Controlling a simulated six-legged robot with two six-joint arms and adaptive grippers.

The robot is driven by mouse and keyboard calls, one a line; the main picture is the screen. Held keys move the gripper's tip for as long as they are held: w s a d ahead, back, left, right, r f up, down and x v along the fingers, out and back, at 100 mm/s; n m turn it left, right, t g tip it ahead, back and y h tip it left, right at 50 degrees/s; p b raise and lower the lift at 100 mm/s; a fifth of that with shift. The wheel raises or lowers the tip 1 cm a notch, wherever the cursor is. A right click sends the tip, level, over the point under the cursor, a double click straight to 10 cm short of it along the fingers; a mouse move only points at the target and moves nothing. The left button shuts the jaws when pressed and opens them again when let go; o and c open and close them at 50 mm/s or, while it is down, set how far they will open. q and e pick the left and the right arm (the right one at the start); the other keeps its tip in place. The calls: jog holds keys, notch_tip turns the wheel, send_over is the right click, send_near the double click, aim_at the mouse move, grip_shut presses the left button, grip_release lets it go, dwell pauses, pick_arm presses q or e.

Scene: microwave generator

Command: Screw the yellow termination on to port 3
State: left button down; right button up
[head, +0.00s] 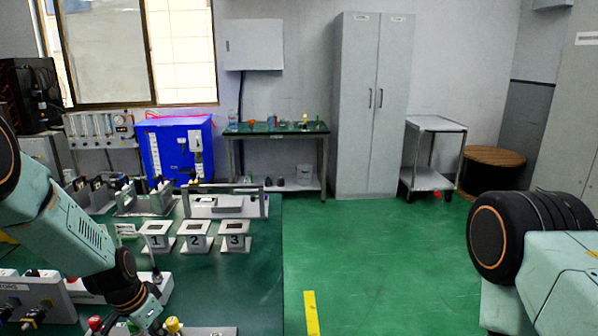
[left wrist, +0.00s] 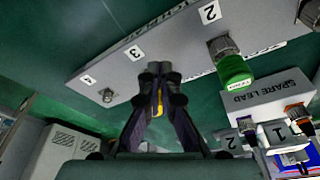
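In the left wrist view, my left gripper (left wrist: 160,82) points at the grey port panel (left wrist: 125,62), beside the label "3". Its fingers are close together, with a narrow strip of the yellow termination (left wrist: 158,101) showing between them. The fingers hide port 3 and most of the termination, so I cannot tell whether the two touch. Port 4 (left wrist: 107,95) is bare. A green termination (left wrist: 235,72) sits on port 2. In the head view, my left arm reaches down to the bench at the lower left, and the gripper's tips are not clear. My right gripper is out of view.
A "SPARE LEAD" block (left wrist: 270,97) with several connectors stands right of the panel. In the head view, a red knob (head: 95,323) and a yellow-topped piece (head: 172,325) are near the bottom edge. Numbered stands (head: 195,238) sit farther back; the floor to the right is clear.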

pick_arm(q)
jog(key=shift+a+r, duration=0.1)
dwell(0.3)
jog(key=shift+s+a, duration=0.15)
jog(key=shift+a, duration=0.05)
jog(key=p+v, duration=0.1)
jog(key=v, duration=0.1)
jog(key=p+v, duration=0.2)
jog(key=w+p+v, duration=0.1)
jog(key=p, duration=0.1)
jog(key=shift+s+d+r, duration=0.1)
jog(key=shift+d+r, duration=0.2)
jog(key=shift+r, duration=0.2)
